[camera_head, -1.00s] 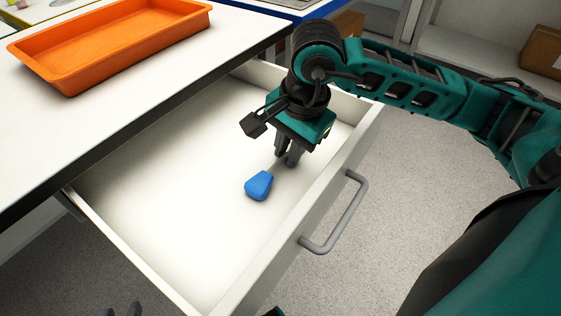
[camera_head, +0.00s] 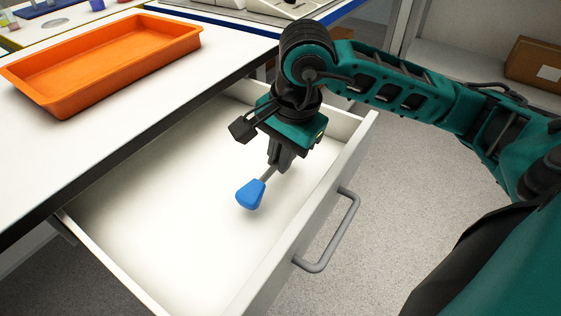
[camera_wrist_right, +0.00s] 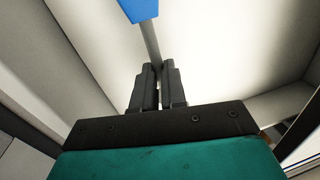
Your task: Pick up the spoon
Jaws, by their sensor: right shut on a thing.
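The spoon has a broad blue end (camera_head: 250,194) and a thin grey shaft (camera_head: 267,173). It is over the floor of the open white drawer (camera_head: 150,210). My right gripper (camera_head: 279,160) reaches down into the drawer and is shut on the grey shaft. The blue end sticks out toward the lower left. In the right wrist view, the shaft (camera_wrist_right: 149,38) runs up from between the closed fingers (camera_wrist_right: 158,84) to the blue end (camera_wrist_right: 140,8). The spoon's other end is hidden. I cannot tell whether it touches the drawer floor. My left gripper is not in view.
An orange tray (camera_head: 120,40) stands on the white worktop (camera_head: 215,55) above the drawer. The worktop's dark edge overhangs the drawer's back left. The drawer's front wall has a grey handle (camera_head: 335,240). The rest of the drawer looks empty. A cardboard box (camera_head: 533,62) is at the far right.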

